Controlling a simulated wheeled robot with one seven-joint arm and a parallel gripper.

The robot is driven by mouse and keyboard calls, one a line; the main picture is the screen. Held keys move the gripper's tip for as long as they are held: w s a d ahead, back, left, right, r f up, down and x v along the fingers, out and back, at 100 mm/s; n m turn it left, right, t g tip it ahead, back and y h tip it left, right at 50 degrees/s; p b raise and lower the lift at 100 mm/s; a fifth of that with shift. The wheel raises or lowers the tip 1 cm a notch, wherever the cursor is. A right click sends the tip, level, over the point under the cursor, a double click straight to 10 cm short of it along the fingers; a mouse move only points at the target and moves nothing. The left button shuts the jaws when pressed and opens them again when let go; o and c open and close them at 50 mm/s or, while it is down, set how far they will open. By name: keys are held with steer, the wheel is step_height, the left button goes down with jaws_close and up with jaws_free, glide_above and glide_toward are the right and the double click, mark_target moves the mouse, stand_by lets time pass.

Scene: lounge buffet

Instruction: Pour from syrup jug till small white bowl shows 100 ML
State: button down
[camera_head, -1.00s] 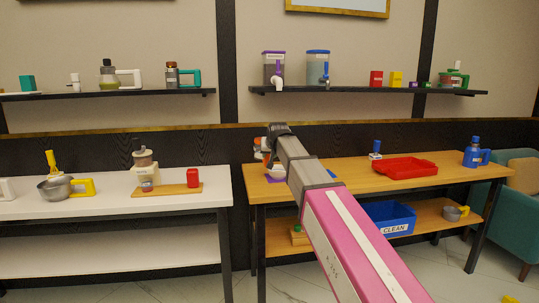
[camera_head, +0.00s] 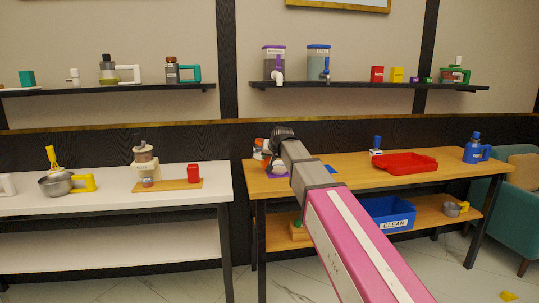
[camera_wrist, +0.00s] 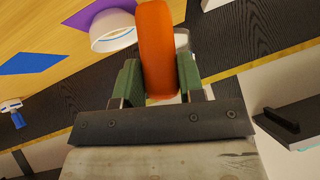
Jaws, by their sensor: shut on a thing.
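The jug's thick orange handle (camera_wrist: 156,42) stands between the green fingers of my gripper (camera_wrist: 159,72) in the wrist view. The gripper is shut on it. The jug's body is mostly hidden behind the handle; a pale part shows just right of it. The small white bowl (camera_wrist: 113,30) is left of the handle, on a purple mat (camera_wrist: 95,12). I cannot see its contents or any reading. In the head view, orange and white parts of the held jug (camera_head: 259,145) show beside my dark wrist, above the wooden table's left end.
The wooden table (camera_head: 345,172) also holds a red tray (camera_head: 405,168) and a blue jug (camera_head: 475,153) farther right. A blue mat (camera_wrist: 33,63) lies near the bowl. A blue CLEAN bin (camera_head: 392,226) is on the lower shelf. A white table (camera_head: 100,207) stands left.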

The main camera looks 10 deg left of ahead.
steer(key=shift+r+m+y, duration=0.15)
steer(key=shift+m+y, duration=0.55)
steer(key=shift+y, duration=0.4)
steer(key=shift+f+m+y, duration=0.3)
steer(key=shift+f+y, duration=0.4)
steer(key=shift+f, duration=0.3)
steer(key=shift+d+r+m+y, duration=0.1)
steer(key=shift+r+m+y, duration=0.1)
steer(key=shift+m+y, duration=0.15)
steer(key=shift+f+y, duration=0.25)
steer(key=shift+f, duration=0.05)
steer(key=shift+d+f+m, duration=0.1)
steer(key=shift+f+m, duration=0.05)
steer(key=shift+m, duration=0.1)
steer(key=shift+g+y, duration=0.3)
